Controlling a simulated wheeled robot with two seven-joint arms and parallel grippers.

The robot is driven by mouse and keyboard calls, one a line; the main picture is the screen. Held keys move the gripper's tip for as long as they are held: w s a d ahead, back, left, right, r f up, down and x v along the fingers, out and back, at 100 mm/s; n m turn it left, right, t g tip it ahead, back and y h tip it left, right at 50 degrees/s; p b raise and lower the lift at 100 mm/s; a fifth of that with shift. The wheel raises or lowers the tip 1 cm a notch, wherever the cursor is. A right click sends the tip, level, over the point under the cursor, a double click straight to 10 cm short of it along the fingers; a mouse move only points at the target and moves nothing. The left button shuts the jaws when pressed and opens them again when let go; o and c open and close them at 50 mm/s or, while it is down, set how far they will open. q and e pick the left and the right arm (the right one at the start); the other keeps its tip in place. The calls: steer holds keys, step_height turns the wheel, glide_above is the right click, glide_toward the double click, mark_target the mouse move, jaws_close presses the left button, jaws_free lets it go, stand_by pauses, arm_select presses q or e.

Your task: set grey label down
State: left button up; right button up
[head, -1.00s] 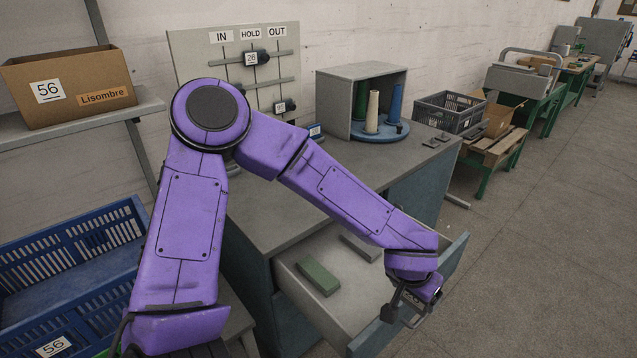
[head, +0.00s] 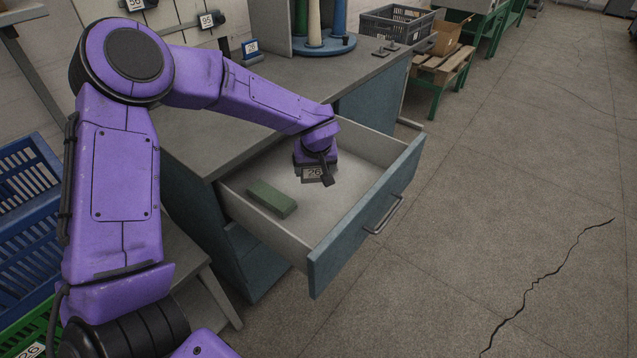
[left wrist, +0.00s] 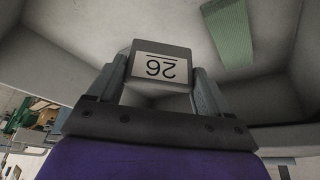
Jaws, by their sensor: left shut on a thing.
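My right gripper is not in view.
A green block (head: 272,198) lies at the drawer's left side; it also shows in the left wrist view (left wrist: 231,34). The drawer floor in front of the gripper is clear. The worktop (head: 225,140) is above the drawer. A blue crate (head: 28,185) stands at left.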

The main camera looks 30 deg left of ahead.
arm_select(q)
steer(key=w+f, duration=0.2)
steer(key=f, duration=0.1)
steer(key=w+f, duration=0.1)
steer(key=f, duration=0.1)
steer(key=shift+w+a, duration=0.35)
steer(key=shift+a, duration=0.05)
step_height(320, 180, down, 3)
steer(key=shift+w+f+b, duration=0.1)
steer(key=shift+f+b, duration=0.05)
steer(key=shift+b, duration=0.25)
steer(key=o, duration=1)
steer(key=shift+c, duration=0.2)
steer(key=p+v, duration=0.1)
steer(key=v, duration=1.1)
steer(key=shift+p, duration=0.3)
